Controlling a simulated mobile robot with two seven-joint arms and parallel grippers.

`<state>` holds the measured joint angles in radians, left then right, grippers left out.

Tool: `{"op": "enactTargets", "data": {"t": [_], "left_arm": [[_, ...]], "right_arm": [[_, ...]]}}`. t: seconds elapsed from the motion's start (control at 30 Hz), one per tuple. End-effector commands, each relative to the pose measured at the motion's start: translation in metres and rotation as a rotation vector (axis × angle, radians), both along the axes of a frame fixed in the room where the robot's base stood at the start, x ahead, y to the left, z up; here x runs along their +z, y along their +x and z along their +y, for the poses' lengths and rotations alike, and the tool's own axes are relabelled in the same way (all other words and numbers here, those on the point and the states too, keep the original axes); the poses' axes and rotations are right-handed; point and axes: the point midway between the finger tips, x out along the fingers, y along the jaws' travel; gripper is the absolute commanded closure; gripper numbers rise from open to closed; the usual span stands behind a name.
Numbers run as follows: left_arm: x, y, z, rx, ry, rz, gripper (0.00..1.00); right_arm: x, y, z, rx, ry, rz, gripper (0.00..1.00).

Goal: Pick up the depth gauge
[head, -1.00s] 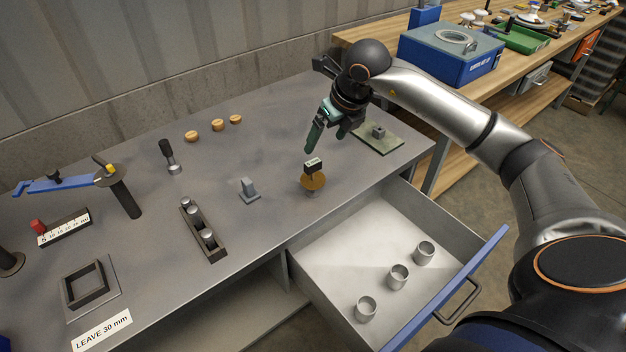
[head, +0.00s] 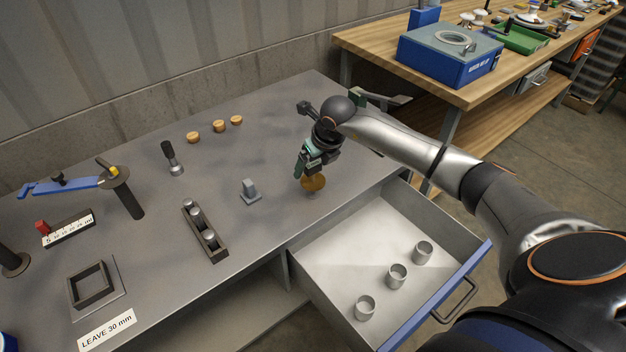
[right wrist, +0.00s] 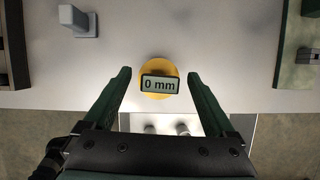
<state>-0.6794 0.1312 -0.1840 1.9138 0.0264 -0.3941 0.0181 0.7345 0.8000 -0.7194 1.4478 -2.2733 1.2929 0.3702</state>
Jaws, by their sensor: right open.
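The depth gauge has a round yellow-brown base (head: 313,183) and stands on the grey table near the drawer. In the right wrist view its dark-framed display (right wrist: 160,84) reads "0 mm" above the yellow disc. My right gripper (head: 304,176) is open over the gauge and hides its upper part in the head view. In the right wrist view the two green fingers (right wrist: 158,84) are apart, one on each side of the display, with visible gaps. I cannot tell whether they are at the display's height. My left gripper is not in view.
An open drawer (head: 345,245) with several grey cups juts out in front. A small grey block (head: 251,191) and a dark rack of metal cylinders (head: 204,232) stand left of the gauge. Wooden knobs (head: 219,126) lie at the back. Bare table lies between.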

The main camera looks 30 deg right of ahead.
Motion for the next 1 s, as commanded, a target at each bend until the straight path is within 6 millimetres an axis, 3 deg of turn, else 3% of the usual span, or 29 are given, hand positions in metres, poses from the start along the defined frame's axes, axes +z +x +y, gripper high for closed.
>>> {"op": "enactTargets", "data": {"t": [0.23, 1.0], "left_arm": [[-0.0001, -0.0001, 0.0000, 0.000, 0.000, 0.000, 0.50], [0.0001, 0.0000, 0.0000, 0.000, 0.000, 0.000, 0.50]], "right_arm": [[-0.0017, 0.0007, 0.0000, 0.001, 0.000, -0.001, 0.10], [-0.0011, 0.0007, -0.0002, 0.000, 0.000, -0.001, 0.97]]}}
